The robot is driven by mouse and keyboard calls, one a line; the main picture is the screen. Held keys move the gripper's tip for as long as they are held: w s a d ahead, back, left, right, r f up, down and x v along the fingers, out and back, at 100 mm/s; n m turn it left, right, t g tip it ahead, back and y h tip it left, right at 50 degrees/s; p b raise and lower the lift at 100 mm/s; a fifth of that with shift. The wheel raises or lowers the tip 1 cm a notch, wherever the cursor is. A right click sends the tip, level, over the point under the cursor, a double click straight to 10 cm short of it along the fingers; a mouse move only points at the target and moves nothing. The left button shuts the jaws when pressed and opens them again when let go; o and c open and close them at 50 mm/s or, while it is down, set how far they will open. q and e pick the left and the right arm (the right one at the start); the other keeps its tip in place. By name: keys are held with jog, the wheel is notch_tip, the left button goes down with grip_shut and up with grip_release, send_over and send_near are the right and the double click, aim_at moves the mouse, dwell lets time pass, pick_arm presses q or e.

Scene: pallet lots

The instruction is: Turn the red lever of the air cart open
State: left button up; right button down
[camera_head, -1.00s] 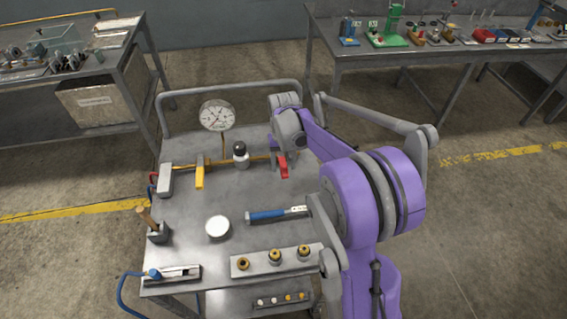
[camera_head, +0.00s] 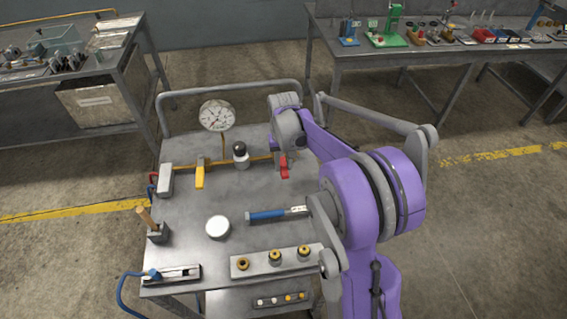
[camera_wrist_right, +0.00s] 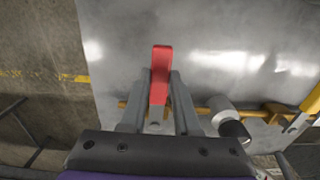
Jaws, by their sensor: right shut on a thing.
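The red lever (camera_head: 284,169) sits at the right end of the brass pipe on the air cart (camera_head: 270,190). It points toward the cart's front, across the line of the pipe. My right gripper (camera_wrist_right: 159,88) is shut on the red lever, one finger on each side, and the lever's red end (camera_wrist_right: 161,58) sticks out past the fingertips in the right wrist view. In the head view my right wrist is above the lever and hides the fingers and the lever's base. My left gripper is not in view.
A yellow lever (camera_head: 199,177) and a dial gauge (camera_head: 217,115) are left on the cart, with a black-topped fitting (camera_head: 240,153) closer by. A blue-handled tool (camera_head: 267,215) and a white round lid (camera_head: 217,227) lie in front. Benches stand behind.

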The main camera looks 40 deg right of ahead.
dwell(0.9)
jog(key=shift+s+d+n, duration=0.3)
jog(key=shift+d+n, duration=0.45)
jog(key=shift+n, duration=0.25)
jog(key=d+n, duration=0.2)
jog(key=shift+s+n+b, duration=0.25)
jog(key=shift+n+b, duration=0.05)
jog(key=shift+b, duration=0.1)
jog(key=d+n, duration=0.1)
jog(key=n, duration=0.1)
jog(key=d+n, duration=0.2)
jog(key=shift+w+d, duration=0.15)
jog(key=shift+w, duration=0.05)
jog(key=d+n, duration=0.2)
jog(key=n, duration=0.1)
jog(key=shift+w, duration=0.4)
jog(key=shift+w+d+n, duration=0.4)
jog(key=shift+d+n, duration=0.15)
jog(key=shift+n, duration=0.45)
jog(key=shift+w+d+n, duration=0.6)
jog(key=shift+n, duration=0.5)
jog(key=shift+w+d+n, duration=0.45)
jog(key=shift+w+n, duration=0.25)
jog(key=shift+n, duration=0.4)
